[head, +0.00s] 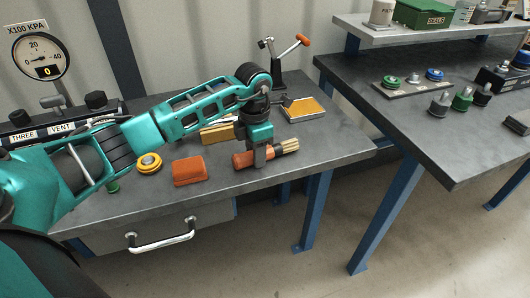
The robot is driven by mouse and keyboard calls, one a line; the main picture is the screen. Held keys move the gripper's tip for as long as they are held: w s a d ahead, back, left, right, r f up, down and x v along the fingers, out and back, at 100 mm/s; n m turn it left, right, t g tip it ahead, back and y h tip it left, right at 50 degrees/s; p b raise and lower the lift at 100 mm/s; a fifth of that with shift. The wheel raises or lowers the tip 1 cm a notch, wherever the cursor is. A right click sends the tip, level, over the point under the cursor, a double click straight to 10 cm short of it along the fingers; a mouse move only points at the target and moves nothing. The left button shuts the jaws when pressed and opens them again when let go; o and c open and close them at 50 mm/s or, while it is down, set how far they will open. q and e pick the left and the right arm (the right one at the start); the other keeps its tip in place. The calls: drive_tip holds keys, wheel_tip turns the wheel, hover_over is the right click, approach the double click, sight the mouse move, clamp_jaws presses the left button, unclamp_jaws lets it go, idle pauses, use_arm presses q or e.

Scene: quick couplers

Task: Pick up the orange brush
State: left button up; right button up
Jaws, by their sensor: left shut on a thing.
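The orange brush (241,160) is in the head view near the front right of the left-hand table. It has an orange handle and a tan bristle end (288,146) pointing right. My left gripper (260,160) comes down over the brush and is shut on it around its middle, hiding that part. I cannot tell whether the brush touches the table top or is slightly above it. My right gripper is not in view.
An orange block (190,169) and a yellow ring (149,163) lie left of the brush. Behind are a tan block (218,133), a yellow-topped tray (303,108) and an orange-handled clamp (290,50). A second table (440,155) with couplers stands right, across a gap.

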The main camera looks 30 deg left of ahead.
use_arm(q)
wheel_tip(320, 180, up, 20)
drive_tip(key=p, duration=0.2)
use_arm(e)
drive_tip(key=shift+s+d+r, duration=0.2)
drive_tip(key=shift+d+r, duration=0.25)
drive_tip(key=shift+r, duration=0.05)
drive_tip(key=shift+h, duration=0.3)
